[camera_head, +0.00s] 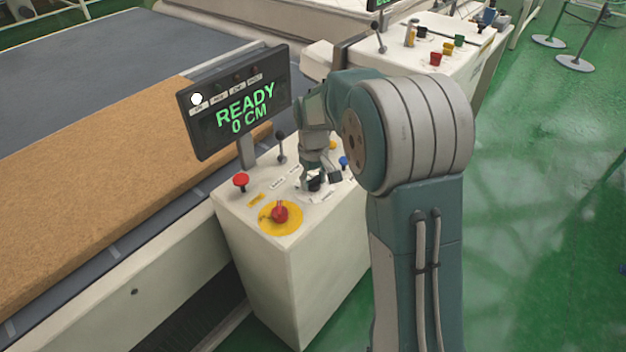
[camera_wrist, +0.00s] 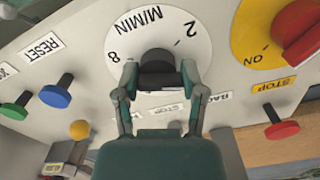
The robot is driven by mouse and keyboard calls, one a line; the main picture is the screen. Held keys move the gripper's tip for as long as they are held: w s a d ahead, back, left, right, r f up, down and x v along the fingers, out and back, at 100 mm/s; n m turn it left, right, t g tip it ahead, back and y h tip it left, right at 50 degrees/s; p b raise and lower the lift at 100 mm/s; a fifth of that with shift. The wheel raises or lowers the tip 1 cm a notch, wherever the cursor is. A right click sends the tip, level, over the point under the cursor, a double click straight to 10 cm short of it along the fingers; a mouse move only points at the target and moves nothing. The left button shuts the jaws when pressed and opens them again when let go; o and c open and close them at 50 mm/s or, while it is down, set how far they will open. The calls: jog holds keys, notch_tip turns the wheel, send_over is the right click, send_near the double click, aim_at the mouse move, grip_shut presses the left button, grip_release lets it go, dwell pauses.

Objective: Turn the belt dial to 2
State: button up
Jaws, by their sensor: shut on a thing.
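The belt dial is a white disc (camera_wrist: 143,20) marked M/MIN, 2 and 8, with a black knob (camera_wrist: 158,56) at its middle. It appears upside down in the wrist view. My gripper (camera_wrist: 159,82) is shut on the black knob, one finger on each side. Which mark the knob points at cannot be told, as the gripper covers part of it. In the head view my gripper (camera_head: 316,182) reaches down to the top of the white control box (camera_head: 290,270), and the dial is mostly hidden there.
A yellow disc with a red switch (camera_head: 280,212) and a red button (camera_head: 241,181) sit close to the dial. A black lever (camera_head: 281,148) and a blue button (camera_head: 344,161) stand nearby. The display (camera_head: 240,102) reads READY 0 CM. A brown mattress slab (camera_head: 110,165) lies left.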

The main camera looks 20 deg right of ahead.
jog(key=n, duration=0.4)
jog(key=shift+w+r+n, duration=0.1)
jog(key=shift+w+n, duration=0.1)
jog(key=shift+n, duration=2.6)
jog(key=o, duration=1.2)
jog(key=shift+c, duration=0.2)
jog(key=shift+s, duration=0.1)
